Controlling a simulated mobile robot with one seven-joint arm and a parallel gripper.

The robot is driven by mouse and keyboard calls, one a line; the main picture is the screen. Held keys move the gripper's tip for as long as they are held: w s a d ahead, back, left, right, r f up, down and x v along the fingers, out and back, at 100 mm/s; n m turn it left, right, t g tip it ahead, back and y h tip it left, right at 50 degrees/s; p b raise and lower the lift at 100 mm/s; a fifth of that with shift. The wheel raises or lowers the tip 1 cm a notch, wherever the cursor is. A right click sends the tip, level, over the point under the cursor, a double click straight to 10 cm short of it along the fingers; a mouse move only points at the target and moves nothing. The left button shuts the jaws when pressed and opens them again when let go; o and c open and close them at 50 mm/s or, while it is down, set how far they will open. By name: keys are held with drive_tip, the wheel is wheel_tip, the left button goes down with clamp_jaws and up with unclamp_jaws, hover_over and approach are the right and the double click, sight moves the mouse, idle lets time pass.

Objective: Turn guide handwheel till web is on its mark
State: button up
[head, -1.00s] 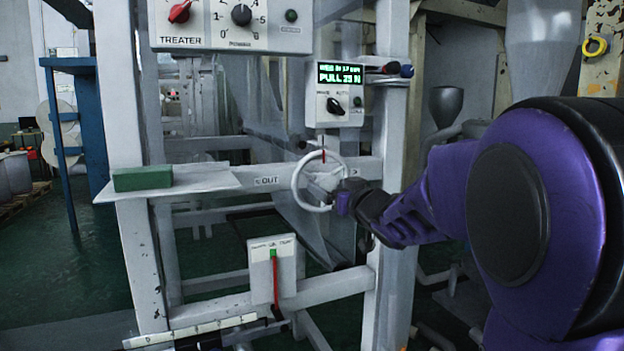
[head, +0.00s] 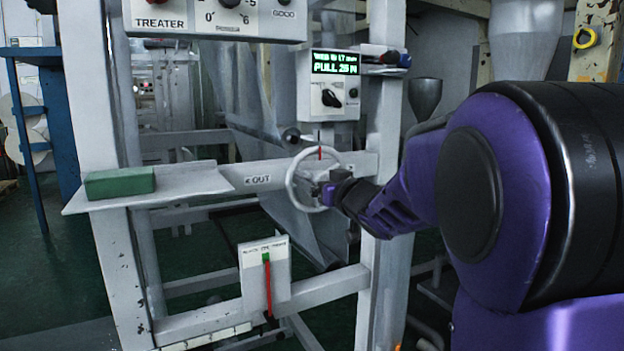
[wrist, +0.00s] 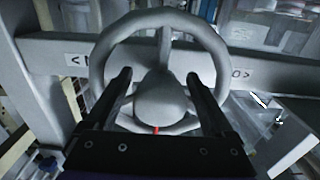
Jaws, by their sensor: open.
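The white guide handwheel (head: 292,186) is mounted on the grey cross rail, right of an "OUT" label with an arrow. A red pointer (head: 320,152) stands at its top. In the wrist view the handwheel rim (wrist: 163,17) and round hub fill the middle, with a red mark on the low side. My gripper (wrist: 163,78) is open, its two dark fingers on either side of the hub, overlapping the wheel. Contact with the wheel cannot be told. In the head view my gripper (head: 335,188) is at the wheel's right side. The display (head: 336,63) reads "PULL 25 N"; its upper line is blurred.
A green block (head: 120,183) lies on a shelf (head: 195,182) at left. A switch box with a red lever (head: 267,285) hangs below the rail. The treater panel (head: 270,22) is above. Frame posts stand on both sides.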

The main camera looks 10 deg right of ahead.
drive_tip(key=shift+r, duration=0.1)
clamp_jaws()
idle(0.3)
